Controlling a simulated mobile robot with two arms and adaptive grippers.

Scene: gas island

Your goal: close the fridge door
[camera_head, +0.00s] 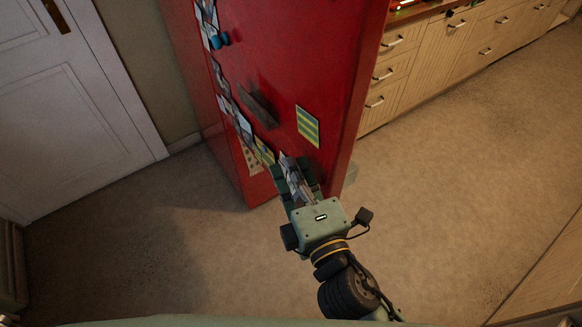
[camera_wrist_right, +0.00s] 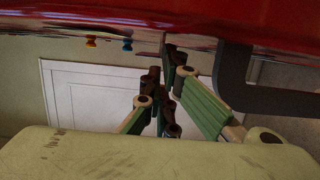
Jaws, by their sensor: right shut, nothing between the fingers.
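The red fridge (camera_head: 290,50) stands at the top centre of the head view. Its door face carries a dark handle (camera_head: 258,107) and a striped card (camera_head: 308,125). The handle also shows at the right of the wrist view (camera_wrist_right: 235,85). The fridge interior is not visible, and I cannot tell how far the door stands open. My right gripper (camera_head: 290,168) is shut and empty, in front of the lower part of the red face, below the handle. Its fingers (camera_wrist_right: 160,88) are close together in the wrist view. I cannot tell whether they touch the door. My left gripper is not in view.
A white door (camera_head: 65,110) is at the left. Wooden drawers (camera_head: 440,50) line the wall at the upper right. Photos and blue magnets (camera_head: 220,40) are on the fridge. The floor (camera_head: 440,190) is clear to the right and in front.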

